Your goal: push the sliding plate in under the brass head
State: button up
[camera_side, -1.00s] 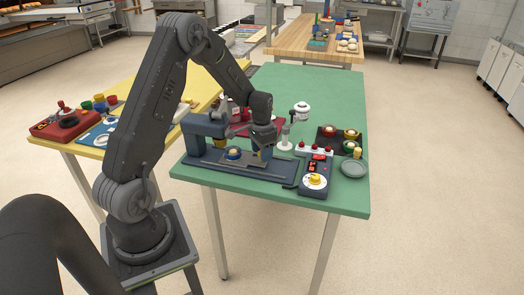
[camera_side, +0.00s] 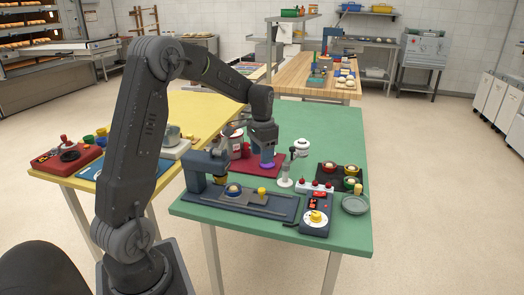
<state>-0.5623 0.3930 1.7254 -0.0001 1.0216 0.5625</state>
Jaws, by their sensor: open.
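The sliding plate (camera_side: 246,199) is a thin grey strip on the dark blue base of the press (camera_side: 282,208). It carries a round pale piece in a blue holder (camera_side: 233,190) and has a yellow knob (camera_side: 261,192) toward its right end. The brass head (camera_side: 221,179) hangs under the blue press arm (camera_side: 205,160), to the left of the pale piece, which stands outside the head. My gripper (camera_side: 266,157) is open, behind the press and apart from the plate. It is over the red mat at a purple round thing (camera_side: 267,166); I cannot tell whether they touch.
A control box with a yellow dial (camera_side: 315,216) stands right of the base. The green tabletop (camera_side: 325,125) is clear at the back.

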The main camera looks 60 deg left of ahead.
aim_at(262, 189)
jog(key=shift+r, duration=0.35)
notch_tip(262, 189, down, 14)
jog(key=n, duration=0.4)
jog(key=shift+n, duration=0.3)
dwell(0.3)
jog(key=shift+r, duration=0.1)
grip_shut()
